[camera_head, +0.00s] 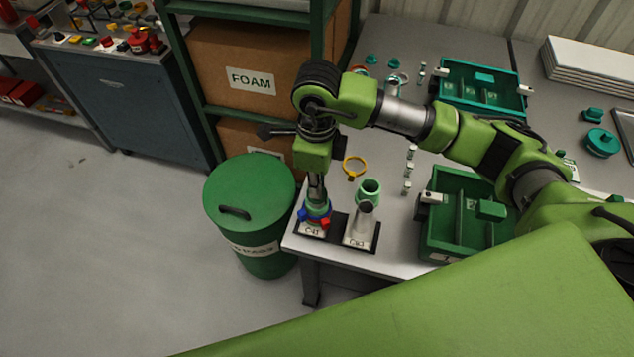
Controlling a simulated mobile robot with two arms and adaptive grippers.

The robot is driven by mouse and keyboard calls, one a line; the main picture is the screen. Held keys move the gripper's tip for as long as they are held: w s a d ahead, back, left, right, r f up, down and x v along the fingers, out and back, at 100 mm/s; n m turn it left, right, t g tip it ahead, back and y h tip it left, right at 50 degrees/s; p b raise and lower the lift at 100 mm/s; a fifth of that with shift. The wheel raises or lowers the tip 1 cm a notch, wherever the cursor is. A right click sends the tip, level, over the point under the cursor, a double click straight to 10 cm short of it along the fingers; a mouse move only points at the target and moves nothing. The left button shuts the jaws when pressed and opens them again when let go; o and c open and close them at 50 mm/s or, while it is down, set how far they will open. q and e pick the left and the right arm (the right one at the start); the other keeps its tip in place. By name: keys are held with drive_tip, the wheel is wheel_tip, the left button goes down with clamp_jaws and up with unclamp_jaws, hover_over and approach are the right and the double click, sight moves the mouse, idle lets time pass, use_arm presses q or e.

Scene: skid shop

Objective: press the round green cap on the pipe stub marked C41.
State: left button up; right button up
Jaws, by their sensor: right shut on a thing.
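The pipe stub marked C41 (312,231) stands upright on a dark base at the near left corner of the bench. My right gripper (316,206) points down right over its top. It is shut on the round green cap, of which only a small green part shows between the fingers. Red and blue parts show around the fingertips at the stub's top. Whether the cap is seated on the stub or just above it, I cannot tell. My left gripper is not in view.
A second stub (359,231) with a green open top (370,187) stands close on the right. A yellow ring (354,167) lies behind. A green bin (250,195) stands left of the bench. Green trays (431,241) and several small parts occupy the bench further right.

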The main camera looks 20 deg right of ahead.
drive_tip(key=shift+f+b, duration=0.2)
drive_tip(key=shift+b, duration=0.25)
drive_tip(key=o, duration=0.8)
drive_tip(key=o, duration=0.4)
drive_tip(key=shift+r, duration=0.1)
